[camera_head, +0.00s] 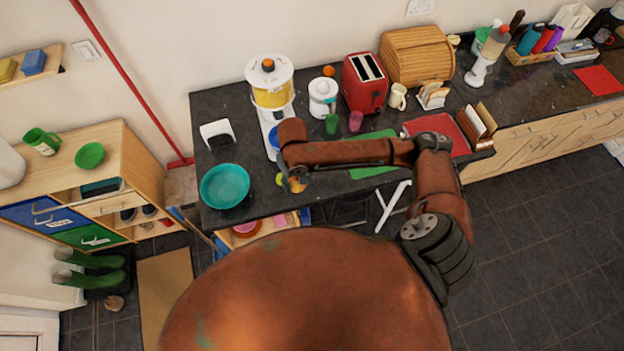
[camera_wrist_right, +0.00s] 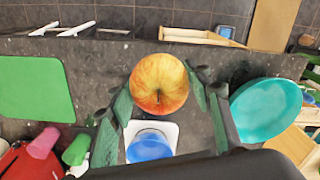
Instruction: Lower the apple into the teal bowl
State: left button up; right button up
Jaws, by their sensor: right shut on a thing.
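My right gripper (camera_head: 291,182) is shut on a red and yellow apple (camera_head: 299,185). In the right wrist view the apple (camera_wrist_right: 158,84) sits between the two fingertips (camera_wrist_right: 160,90). The teal bowl (camera_head: 225,186) stands on the dark counter, left of the gripper in the head view, near the counter's left front corner. In the wrist view the bowl (camera_wrist_right: 267,109) is to the right of the apple, with a gap between them. The visible inside of the bowl looks empty. My left gripper is in neither view.
A white appliance with a yellow container (camera_head: 271,95) stands behind the gripper. A blue, rounded thing on a white base (camera_wrist_right: 150,146) shows near the fingers. A green board (camera_head: 372,152), red toaster (camera_head: 366,82) and white toaster-like item (camera_head: 217,134) are also on the counter (camera_head: 222,219).

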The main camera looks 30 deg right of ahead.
jog(key=w+a+f+b, duration=0.2)
jog(key=w+a, duration=0.7)
jog(key=a, duration=0.4)
jog(key=w+a+f+b, duration=0.1)
jog(key=w+a+b, duration=0.1)
jog(key=w+a, duration=0.7)
jog(key=shift+w+a+f, duration=0.25)
jog(key=shift+a+f, duration=0.15)
jog(key=shift+a, duration=1.45)
jog(key=shift+f, duration=0.1)
jog(key=shift+f+b, duration=1.25)
jog(key=shift+f, duration=1.45)
jog(key=shift+f, duration=0.2)
